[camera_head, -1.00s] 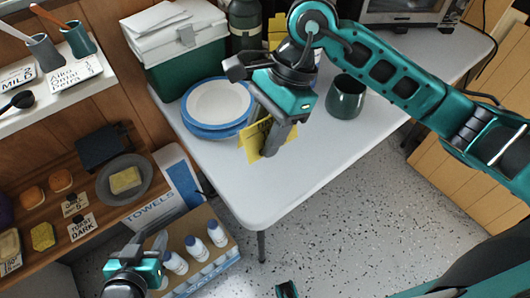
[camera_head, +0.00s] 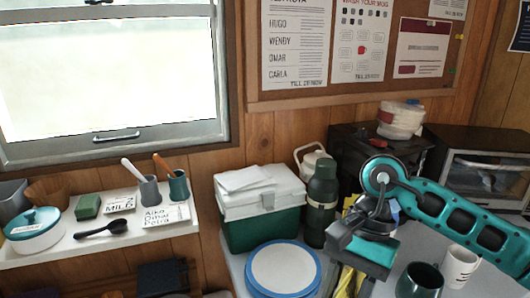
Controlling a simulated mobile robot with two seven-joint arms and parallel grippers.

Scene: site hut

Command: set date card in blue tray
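My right gripper (camera_head: 354,280), on the teal arm from the right, points down over the table at the lower middle. Its fingers seem shut on a yellow card (camera_head: 342,281), which shows beside and between the dark fingers. The card's lower part is cut off by the frame's edge, and no writing on it can be read. I cannot pick out a blue tray in this view. My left gripper is out of view.
A blue-rimmed plate (camera_head: 284,268) lies left of the gripper. A green and white cooler (camera_head: 262,205) and a dark green flask (camera_head: 321,203) stand behind. A shelf (camera_head: 75,244) holds jars and cards.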

